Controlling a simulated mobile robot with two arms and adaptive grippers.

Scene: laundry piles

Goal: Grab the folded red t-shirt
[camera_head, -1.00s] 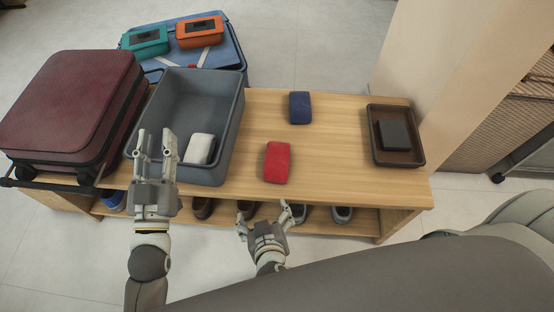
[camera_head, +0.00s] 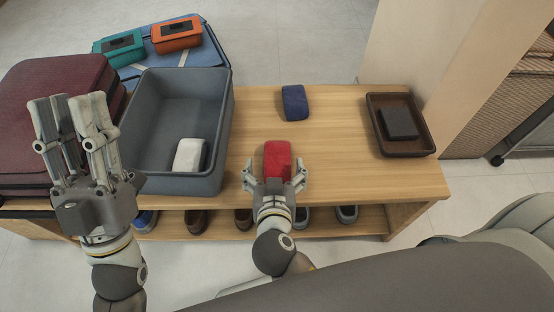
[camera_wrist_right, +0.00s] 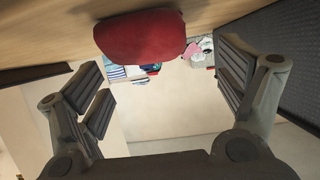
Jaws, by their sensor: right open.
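The folded red t-shirt (camera_head: 278,158) lies on the wooden bench near its front edge, seen in the head view. My right gripper (camera_head: 273,178) is open at the near side of the shirt, with a finger to each side of its near end. In the right wrist view the red t-shirt (camera_wrist_right: 140,38) shows at the top, ahead of and between the open fingers (camera_wrist_right: 165,90); nothing is gripped. My left gripper (camera_head: 75,125) is raised at the left, in front of the maroon suitcase, with its fingers apart and nothing visible between them.
A grey bin (camera_head: 133,112) holding a folded white item (camera_head: 189,155) stands left of the shirt. A folded blue item (camera_head: 294,103) lies behind it. A brown tray (camera_head: 428,140) with a dark box (camera_head: 398,123) is at the right. Shoes sit on the shelf below. The bench (camera_head: 345,150) between shirt and tray is clear.

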